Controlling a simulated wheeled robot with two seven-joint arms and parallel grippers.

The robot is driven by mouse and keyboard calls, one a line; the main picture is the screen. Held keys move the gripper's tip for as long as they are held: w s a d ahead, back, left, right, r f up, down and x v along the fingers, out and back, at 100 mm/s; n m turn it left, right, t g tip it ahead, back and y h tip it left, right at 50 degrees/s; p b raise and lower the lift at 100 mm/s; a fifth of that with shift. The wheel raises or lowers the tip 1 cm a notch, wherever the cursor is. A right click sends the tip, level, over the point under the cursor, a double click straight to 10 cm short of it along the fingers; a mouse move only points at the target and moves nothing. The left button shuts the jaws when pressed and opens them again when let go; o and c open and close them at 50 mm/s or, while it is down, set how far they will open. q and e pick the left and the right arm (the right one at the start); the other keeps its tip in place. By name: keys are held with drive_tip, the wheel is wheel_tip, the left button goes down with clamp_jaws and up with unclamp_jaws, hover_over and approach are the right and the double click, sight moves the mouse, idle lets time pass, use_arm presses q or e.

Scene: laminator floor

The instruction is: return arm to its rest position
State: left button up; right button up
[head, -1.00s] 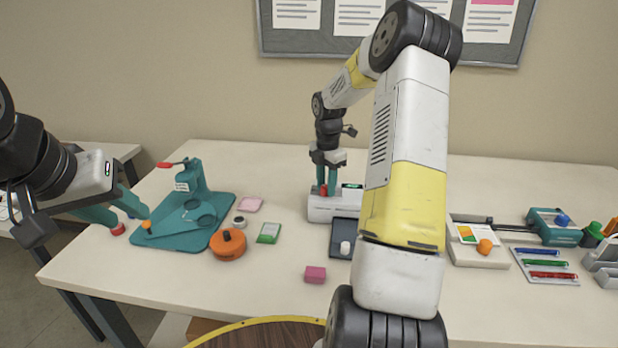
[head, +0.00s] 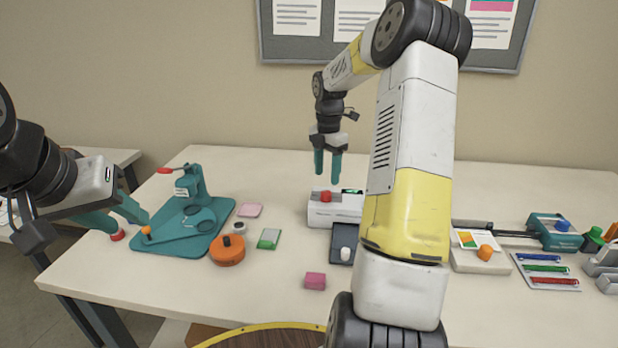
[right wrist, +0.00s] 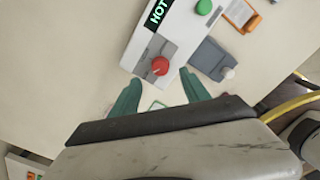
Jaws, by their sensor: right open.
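My right gripper (head: 327,165) is open and empty. It hangs above the white laminator (head: 322,211) and its red knob (head: 326,196), clear of both. In the right wrist view the two teal fingers (right wrist: 157,97) are spread apart, with the red knob (right wrist: 160,67) and the lit HOT display (right wrist: 160,12) beyond them. My left gripper (head: 122,222) is at the left table edge, by the teal punch-like device (head: 192,215). Its fingers look spread apart, with nothing seen between them.
An orange round container (head: 228,252), a pink block (head: 315,281) and a dark pad (head: 343,240) lie on the table. The back of the table is mostly clear.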

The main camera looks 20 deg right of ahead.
drive_tip(key=shift+r, duration=0.65)
drive_tip(key=shift+s+a+r, duration=0.15)
drive_tip(key=shift+a+r, duration=0.05)
drive_tip(key=shift+r, duration=0.1)
drive_tip(key=s+a+r+m+t, duration=0.3)
drive_tip(key=s+a+r+m, duration=0.6)
drive_tip(key=s+r, duration=0.3)
drive_tip(key=s+a+m+t+y, duration=0.1)
drive_tip(key=s+a+m, duration=0.2)
drive_tip(key=s+m, duration=0.3)
drive_tip(key=s+a+m+t+y, duration=0.1)
drive_tip(key=s+a+m+t, duration=0.1)
drive_tip(key=s+m, duration=0.4)
drive_tip(key=s+a, duration=0.1)
drive_tip(key=s, duration=0.3)
drive_tip(key=shift+r, duration=0.35)
